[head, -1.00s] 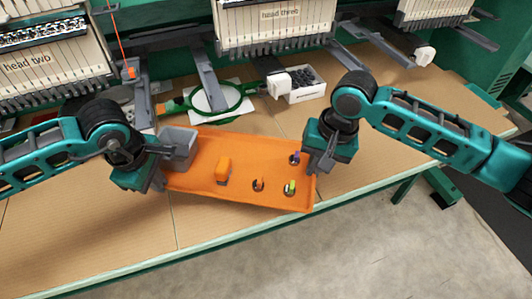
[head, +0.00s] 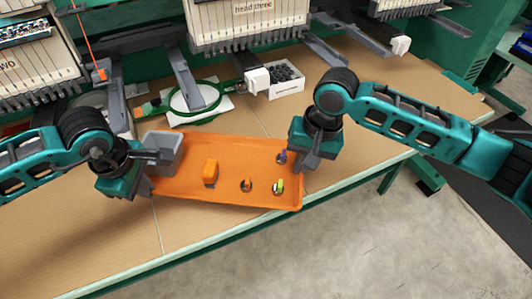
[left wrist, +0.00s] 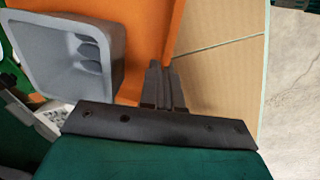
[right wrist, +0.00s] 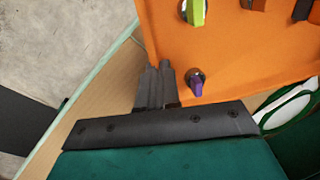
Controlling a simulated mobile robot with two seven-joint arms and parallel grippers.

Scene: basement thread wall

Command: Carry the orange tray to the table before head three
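The orange tray (head: 225,195) spans between my two grippers above the tan table (head: 390,130), in front of the machine head labelled head three (head: 250,22). I cannot tell whether its underside touches the table. On it are a grey bin (head: 163,152), an orange block (head: 210,172), and small pieces coloured green (head: 278,186), purple (head: 282,157) and brown-orange (head: 246,185). My left gripper (left wrist: 163,85) is shut on the tray's left end wall, beside the bin. My right gripper (right wrist: 155,85) is shut on the right end wall, near the purple piece.
Behind the tray lie a green hoop (head: 200,98) on white cloth and a white box of dark items (head: 286,80). Grey machine arms (head: 187,75) reach out over the table. The table is bare to the right, and its front edge (head: 240,237) runs below the tray.

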